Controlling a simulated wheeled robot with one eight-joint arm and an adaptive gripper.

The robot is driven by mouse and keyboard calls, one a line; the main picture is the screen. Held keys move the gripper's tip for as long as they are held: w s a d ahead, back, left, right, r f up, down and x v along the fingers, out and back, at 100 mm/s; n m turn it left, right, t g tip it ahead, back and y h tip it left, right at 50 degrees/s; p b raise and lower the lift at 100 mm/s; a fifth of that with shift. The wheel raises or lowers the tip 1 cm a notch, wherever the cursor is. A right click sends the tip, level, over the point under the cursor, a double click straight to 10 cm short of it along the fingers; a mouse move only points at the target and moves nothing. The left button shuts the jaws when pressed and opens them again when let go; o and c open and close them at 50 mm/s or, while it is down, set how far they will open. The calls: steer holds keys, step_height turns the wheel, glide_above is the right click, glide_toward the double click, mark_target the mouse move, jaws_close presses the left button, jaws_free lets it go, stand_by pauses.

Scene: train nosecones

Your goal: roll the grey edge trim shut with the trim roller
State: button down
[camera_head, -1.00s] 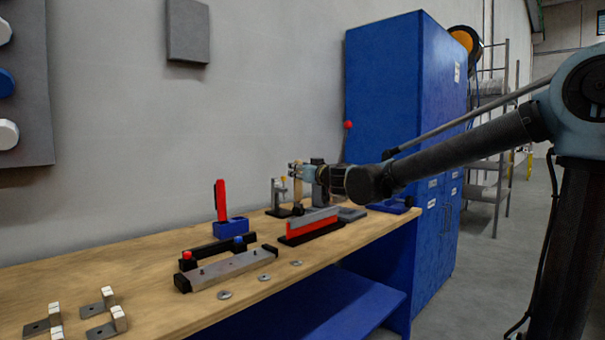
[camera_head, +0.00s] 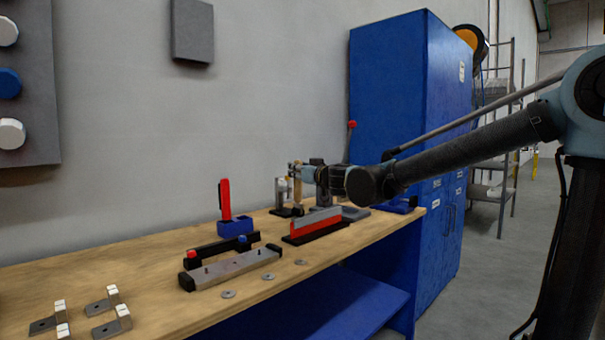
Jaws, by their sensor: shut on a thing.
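The grey edge trim (camera_head: 322,216) runs along the top of a red bar (camera_head: 318,232) on a black base, on the bench right of the middle. My gripper (camera_head: 297,173) is behind the trim's left end and above the bench. It is shut on a slim upright piece with a tan, wood-coloured handle (camera_head: 297,189), which looks like the trim roller. The roller's wheel is too small to make out. I see a gap in the picture between the tool and the trim, but cannot judge the depth.
A clamp-like metal stand (camera_head: 281,194) is close behind the tool. A red tool stands in a blue holder (camera_head: 236,227). A grey bar fixture (camera_head: 230,270), washers and metal brackets (camera_head: 112,312) lie nearer. A blue cabinet (camera_head: 390,100) stands beyond the bench (camera_head: 150,262).

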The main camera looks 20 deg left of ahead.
steer(key=shift+s+a, duration=0.1)
steer(key=shift+s, duration=0.25)
steer(key=shift+r, duration=2.5)
